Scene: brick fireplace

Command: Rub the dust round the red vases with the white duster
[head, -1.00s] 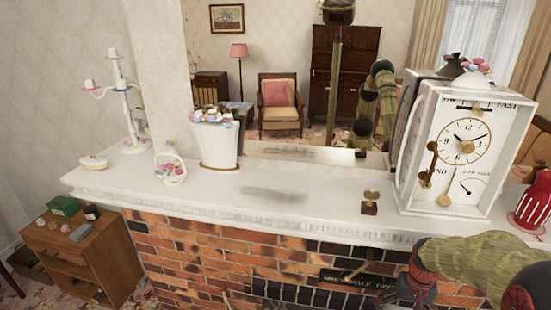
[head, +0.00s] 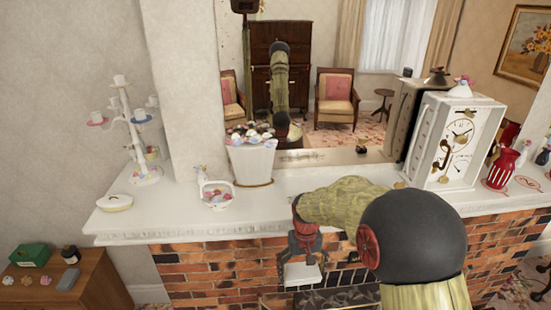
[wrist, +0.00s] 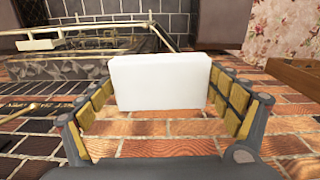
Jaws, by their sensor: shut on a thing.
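A red vase (head: 500,168) with pale stripes stands at the right end of the white mantel shelf, just right of the clock. A second red vase is not clearly seen. A white block, the duster (wrist: 160,82), sits between the yellow-padded fingers of my gripper (wrist: 165,100) in the wrist view. In the head view my gripper (head: 300,255) points down in front of the mantel's edge, with the duster (head: 299,274) below it against the bricks. The gripper is shut on the duster, far left of the red vase. My arm hides part of the shelf.
The white clock (head: 455,140) stands between my arm and the red vase. A mirror backs the shelf (head: 165,215).

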